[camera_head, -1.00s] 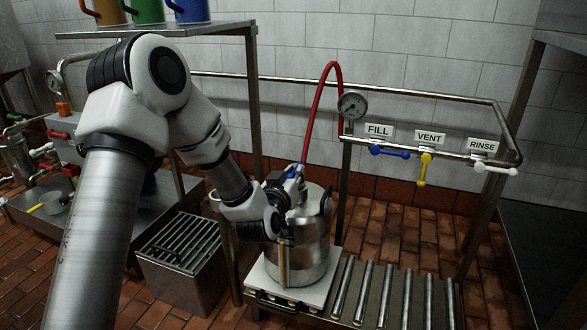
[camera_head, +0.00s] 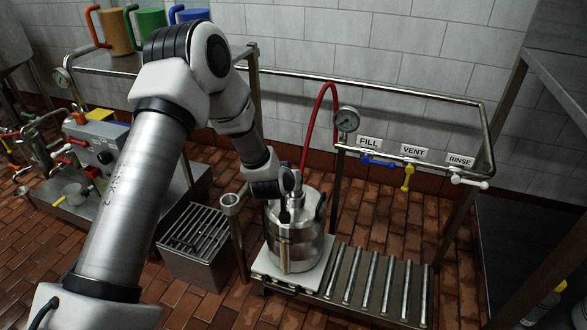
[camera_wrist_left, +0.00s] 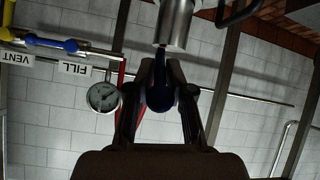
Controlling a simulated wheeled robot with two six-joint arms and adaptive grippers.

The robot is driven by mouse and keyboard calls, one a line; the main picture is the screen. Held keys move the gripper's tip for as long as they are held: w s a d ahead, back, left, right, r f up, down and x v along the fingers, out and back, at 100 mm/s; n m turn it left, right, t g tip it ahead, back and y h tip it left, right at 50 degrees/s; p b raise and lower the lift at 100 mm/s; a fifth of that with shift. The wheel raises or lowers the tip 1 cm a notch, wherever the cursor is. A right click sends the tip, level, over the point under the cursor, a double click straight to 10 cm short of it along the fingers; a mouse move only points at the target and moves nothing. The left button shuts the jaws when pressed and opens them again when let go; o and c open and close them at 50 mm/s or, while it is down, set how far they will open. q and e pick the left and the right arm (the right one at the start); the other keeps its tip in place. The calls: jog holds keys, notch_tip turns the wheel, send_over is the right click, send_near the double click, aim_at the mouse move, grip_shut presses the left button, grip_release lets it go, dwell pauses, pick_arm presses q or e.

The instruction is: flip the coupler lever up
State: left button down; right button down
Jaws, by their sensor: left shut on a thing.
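A steel keg (camera_head: 297,245) stands on a white plate (camera_head: 262,262), with a steel coupler (camera_head: 294,180) on its top. My left arm reaches down to the coupler in the head view, where my wrist hides most of the gripper. In the left wrist view my left gripper (camera_wrist_left: 162,96) is closed around the blue rounded end of the coupler lever (camera_wrist_left: 160,99). The lever runs up in that picture to the steel coupler body (camera_wrist_left: 174,24). The lever is hidden in the head view, so its exact angle is hard to tell. My right gripper is out of view.
A red hose (camera_head: 311,125) arches behind the keg beside a gauge (camera_head: 346,119). Blue, yellow and white valve handles sit below FILL, VENT and RINSE labels (camera_head: 461,160). A roller track (camera_head: 372,285) lies right of the keg, a grated bin (camera_head: 197,240) left.

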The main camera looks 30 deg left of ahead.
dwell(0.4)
pick_arm(q)
jog(key=c, duration=1.2)
grip_release()
jog(key=v, duration=1.2)
